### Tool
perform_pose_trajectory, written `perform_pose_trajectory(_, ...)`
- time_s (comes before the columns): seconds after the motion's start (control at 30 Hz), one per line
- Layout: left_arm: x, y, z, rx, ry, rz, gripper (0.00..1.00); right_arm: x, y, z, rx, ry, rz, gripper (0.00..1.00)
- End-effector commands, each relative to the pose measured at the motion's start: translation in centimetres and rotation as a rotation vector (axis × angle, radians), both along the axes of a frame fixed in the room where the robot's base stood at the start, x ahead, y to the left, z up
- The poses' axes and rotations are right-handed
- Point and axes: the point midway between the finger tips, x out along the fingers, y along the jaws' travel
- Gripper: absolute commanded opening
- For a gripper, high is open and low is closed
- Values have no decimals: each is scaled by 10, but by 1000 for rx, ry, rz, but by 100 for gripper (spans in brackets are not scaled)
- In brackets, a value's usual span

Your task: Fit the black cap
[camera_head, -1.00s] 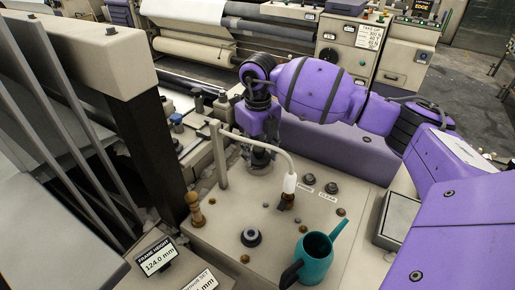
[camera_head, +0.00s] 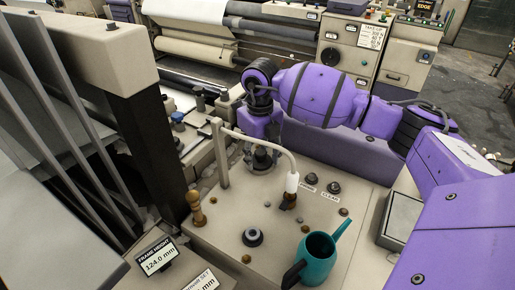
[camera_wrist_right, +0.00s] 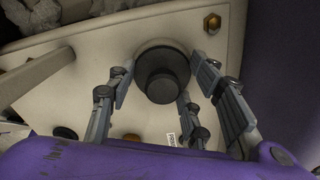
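The black cap (camera_wrist_right: 167,84) is a dark stepped cylinder. In the right wrist view it stands on a wider dark round base on the cream panel. My right gripper (camera_wrist_right: 163,72) is over it, fingers spread on both sides with gaps to the cap, so it is open. In the head view my right gripper (camera_head: 262,158) points down at the back of the panel, behind the bent white pipe, and partly hides the cap. Whether the cap is fully seated cannot be told. My left gripper is not in view.
The cream panel (camera_head: 215,235) carries a teal watering can (camera_head: 318,259), a wooden-handled peg (camera_head: 195,208), a black knob (camera_head: 252,236) and labelled buttons. The bent white pipe (camera_head: 270,146) arches close in front of my right gripper. A dark post stands at left.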

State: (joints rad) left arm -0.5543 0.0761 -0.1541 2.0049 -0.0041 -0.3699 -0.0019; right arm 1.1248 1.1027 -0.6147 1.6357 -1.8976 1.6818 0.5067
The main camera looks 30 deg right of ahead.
Motion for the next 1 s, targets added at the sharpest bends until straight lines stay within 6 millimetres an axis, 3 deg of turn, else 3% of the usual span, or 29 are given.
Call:
perform_pose_trajectory(0.03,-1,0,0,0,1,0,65,0,0,0,0,0,0,52)
perform_pose_trajectory(0.17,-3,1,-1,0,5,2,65,0,0,0,0,0,0,68)
perform_pose_trajectory(0.57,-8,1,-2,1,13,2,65,1,0,7,0,-3,0,68)
perform_pose_trajectory(1.0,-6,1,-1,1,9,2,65,0,0,92,0,-5,0,68)
